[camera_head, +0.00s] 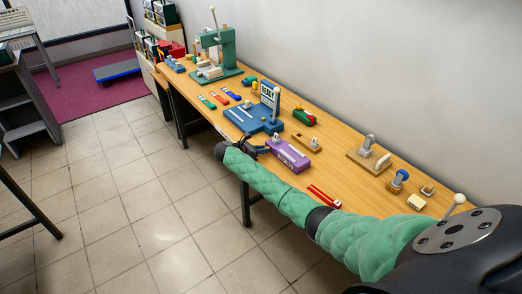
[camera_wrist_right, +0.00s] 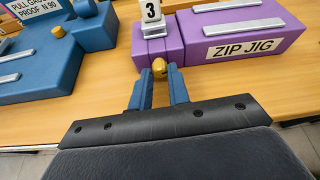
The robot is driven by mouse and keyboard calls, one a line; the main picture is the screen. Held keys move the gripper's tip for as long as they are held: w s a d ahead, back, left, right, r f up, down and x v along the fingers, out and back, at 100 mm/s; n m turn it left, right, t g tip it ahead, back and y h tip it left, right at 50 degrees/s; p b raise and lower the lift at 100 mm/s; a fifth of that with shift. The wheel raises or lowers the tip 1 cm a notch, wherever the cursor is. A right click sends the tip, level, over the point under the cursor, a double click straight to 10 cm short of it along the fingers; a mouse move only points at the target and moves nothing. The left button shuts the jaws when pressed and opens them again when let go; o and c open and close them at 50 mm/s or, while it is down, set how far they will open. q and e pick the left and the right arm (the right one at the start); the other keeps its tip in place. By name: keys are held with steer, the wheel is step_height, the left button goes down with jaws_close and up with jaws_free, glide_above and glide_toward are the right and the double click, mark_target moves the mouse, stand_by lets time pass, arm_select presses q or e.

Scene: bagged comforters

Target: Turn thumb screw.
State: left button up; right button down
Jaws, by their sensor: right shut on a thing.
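The thumb screw (camera_wrist_right: 159,67) is a small gold-coloured knob at the front of the purple zip jig (camera_wrist_right: 228,46). In the right wrist view my right gripper (camera_wrist_right: 160,78) has its two blue fingers closed in on either side of the knob. The zip jig also shows in the head view (camera_head: 289,154), on the wooden table, with my right gripper (camera_head: 262,148) at its left end. The knob is too small to make out in the head view. My left gripper is not in view.
A blue fixture (camera_wrist_right: 40,62) stands left of the zip jig and also shows in the head view (camera_head: 252,119). A red tool (camera_head: 324,196) lies near the front edge of the wooden table (camera_head: 345,185). Wooden-based fixtures (camera_head: 368,155) stand farther right. A wall runs behind.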

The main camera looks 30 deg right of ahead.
steer(key=shift+s+m+t, duration=0.1)
steer(key=shift+m+t, duration=0.2)
steer(key=shift+m, duration=0.3)
steer(key=shift+s+f+m+t, duration=0.1)
steer(key=shift+m+t, duration=0.3)
steer(key=shift+m, duration=0.5)
steer(key=shift+s+m+t, duration=0.1)
steer(key=shift+m+t, duration=0.2)
steer(key=shift+t, duration=0.2)
steer(key=m+t+b, duration=0.1)
steer(key=m+b, duration=0.1)
steer(key=m+t+b, duration=0.1)
steer(key=b, duration=0.1)
steer(key=shift+s+f+m+b, duration=0.2)
steer(key=shift+m+b, duration=0.15)
steer(key=shift+m, duration=0.05)
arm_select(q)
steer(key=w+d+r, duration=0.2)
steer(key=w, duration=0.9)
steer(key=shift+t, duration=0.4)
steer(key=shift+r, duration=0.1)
